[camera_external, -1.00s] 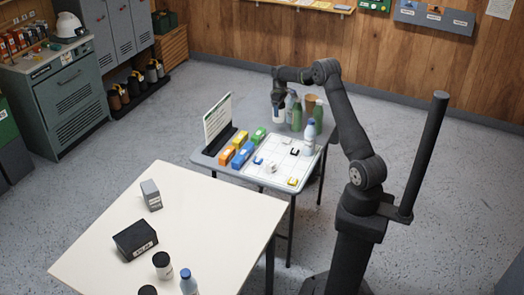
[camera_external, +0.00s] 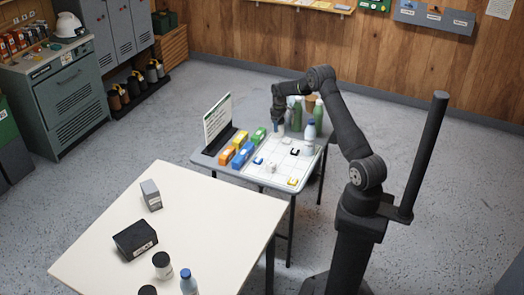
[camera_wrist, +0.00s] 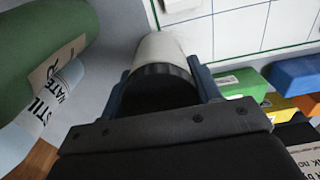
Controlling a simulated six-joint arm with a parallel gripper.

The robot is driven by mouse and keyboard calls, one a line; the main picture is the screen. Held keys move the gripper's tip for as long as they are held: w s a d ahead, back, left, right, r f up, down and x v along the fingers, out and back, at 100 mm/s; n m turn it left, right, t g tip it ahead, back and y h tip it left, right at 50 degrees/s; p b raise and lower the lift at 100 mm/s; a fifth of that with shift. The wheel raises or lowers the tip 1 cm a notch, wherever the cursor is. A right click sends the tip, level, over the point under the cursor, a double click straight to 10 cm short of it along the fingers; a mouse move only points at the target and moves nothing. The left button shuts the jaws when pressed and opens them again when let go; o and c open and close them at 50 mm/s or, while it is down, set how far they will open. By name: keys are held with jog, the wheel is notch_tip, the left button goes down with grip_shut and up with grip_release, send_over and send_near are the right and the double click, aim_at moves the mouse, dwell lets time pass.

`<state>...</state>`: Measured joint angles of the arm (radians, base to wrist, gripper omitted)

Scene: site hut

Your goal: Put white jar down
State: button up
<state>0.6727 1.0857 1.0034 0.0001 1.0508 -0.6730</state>
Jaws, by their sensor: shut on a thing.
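The white jar (camera_wrist: 160,47) with a black lid is between the blue fingers of my gripper (camera_wrist: 164,85) in the wrist view. My gripper is shut on it near the lid. In the external view my gripper (camera_external: 278,117) points down over the back part of the grey table (camera_external: 208,161), and the jar is mostly hidden there. The jar is beside the white gridded board (camera_external: 263,170), at its far edge. I cannot tell whether its base touches the table.
Coloured boxes (camera_external: 242,154) line the board's left side, with an upright sign (camera_external: 217,118) behind. Small pieces lie on the board.

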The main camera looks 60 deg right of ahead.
jog(key=o, duration=1.2)
jog(key=shift+f, duration=0.1)
notch_tip(320, 180, up, 12)
jog(key=shift+r, duration=0.2)
jog(key=shift+f, duration=0.1)
notch_tip(320, 180, down, 12)
jog(key=shift+f, duration=0.1)
jog(key=shift+r, duration=1.95)
jog(key=shift+f, duration=0.1)
